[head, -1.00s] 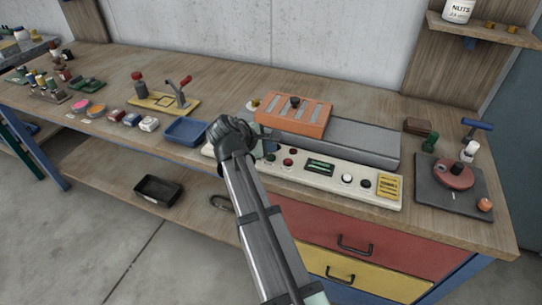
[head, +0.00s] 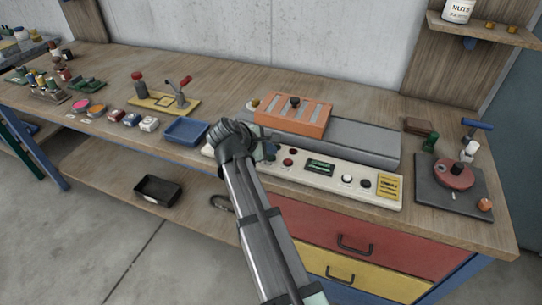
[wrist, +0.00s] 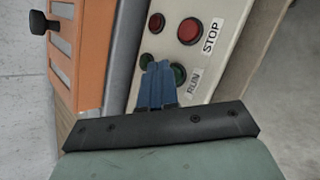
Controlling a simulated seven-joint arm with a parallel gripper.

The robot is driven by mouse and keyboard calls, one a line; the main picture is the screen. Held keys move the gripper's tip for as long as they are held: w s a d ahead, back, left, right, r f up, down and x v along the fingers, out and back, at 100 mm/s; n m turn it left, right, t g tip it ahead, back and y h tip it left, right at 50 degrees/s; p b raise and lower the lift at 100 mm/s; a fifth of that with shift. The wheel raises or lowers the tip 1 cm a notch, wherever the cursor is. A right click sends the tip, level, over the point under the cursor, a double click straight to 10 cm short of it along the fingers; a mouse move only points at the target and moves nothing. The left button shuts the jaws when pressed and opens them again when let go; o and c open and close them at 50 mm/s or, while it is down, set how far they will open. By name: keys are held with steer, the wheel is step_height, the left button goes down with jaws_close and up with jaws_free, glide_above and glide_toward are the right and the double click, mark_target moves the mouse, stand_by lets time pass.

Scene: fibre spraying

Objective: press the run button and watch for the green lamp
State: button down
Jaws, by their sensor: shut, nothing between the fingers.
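The white control panel (head: 333,180) runs along the bench front. In the wrist view, the green run button (wrist: 179,73) sits beside the RUN label (wrist: 193,82), partly covered by my fingers. A small dark green lamp (wrist: 146,60) shows just past my fingertips, beside the run button; it looks unlit. My gripper (wrist: 157,70) has its blue fingers together, empty, over the panel at the run button. Whether they touch the button cannot be told. In the head view my gripper (head: 269,150) is at the panel's left part and hides the green button and lamp.
The red stop button (wrist: 190,30) and a small red lamp (wrist: 156,22) lie just beyond my fingers. An orange slotted block (head: 294,118) sits on a grey unit behind the panel. A blue tray (head: 186,131) stands to the left.

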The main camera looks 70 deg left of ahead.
steer(key=shift+f, duration=0.4)
stand_by(0.7)
steer(key=shift+r, duration=0.85)
steer(key=shift+r, duration=2.5)
